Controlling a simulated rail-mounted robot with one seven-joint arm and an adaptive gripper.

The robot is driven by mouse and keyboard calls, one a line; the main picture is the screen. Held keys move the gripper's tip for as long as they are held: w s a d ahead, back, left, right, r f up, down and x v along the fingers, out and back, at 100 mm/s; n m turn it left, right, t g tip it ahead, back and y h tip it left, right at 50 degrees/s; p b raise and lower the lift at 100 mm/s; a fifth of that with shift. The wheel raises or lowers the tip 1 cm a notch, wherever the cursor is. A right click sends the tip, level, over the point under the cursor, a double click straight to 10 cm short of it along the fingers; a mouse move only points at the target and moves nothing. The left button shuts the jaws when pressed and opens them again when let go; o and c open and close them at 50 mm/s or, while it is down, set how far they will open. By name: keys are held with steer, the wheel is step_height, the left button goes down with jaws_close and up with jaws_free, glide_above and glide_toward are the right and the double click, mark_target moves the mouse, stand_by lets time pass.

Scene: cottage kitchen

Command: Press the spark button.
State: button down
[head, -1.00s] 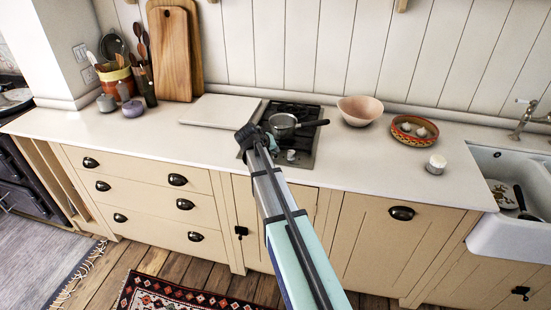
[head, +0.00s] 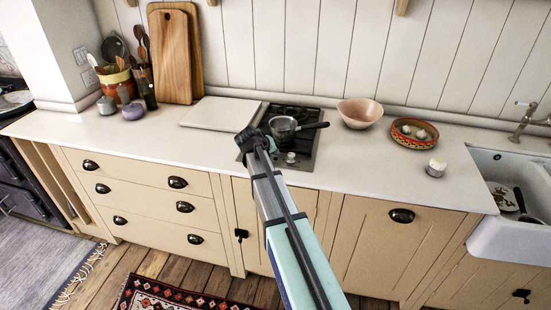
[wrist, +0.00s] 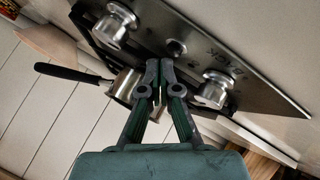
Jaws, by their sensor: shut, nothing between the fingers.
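The hob (head: 311,149) is a steel panel set in the white worktop, with a saucepan on it. The wrist view shows its panel edge-on with two metal knobs, one at upper left (wrist: 115,24) and one at right (wrist: 213,90). A small round button (wrist: 177,48) sits between the knobs, and I take it for the spark button. My gripper (wrist: 159,66) is shut and empty, its tips close to the button, a little below and left of it in that view. I cannot tell whether they touch. In the head view my gripper hides the hob's front left part.
The saucepan (head: 283,129) stands on the hob with its black handle to the right. A white board (head: 220,112) lies left of the hob. A pink bowl (head: 360,112) and a patterned dish (head: 414,142) stand to the right. The worktop's front strip is mostly clear.

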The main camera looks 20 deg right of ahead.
mark_target(274, 159)
steer(key=shift+f, duration=0.1)
stand_by(0.3)
steer(key=shift+f+b, duration=0.4)
steer(key=shift+b, duration=0.05)
steer(key=shift+r, duration=0.55)
steer(key=shift+r+p, duration=1.5)
steer(key=shift+r, duration=1.45)
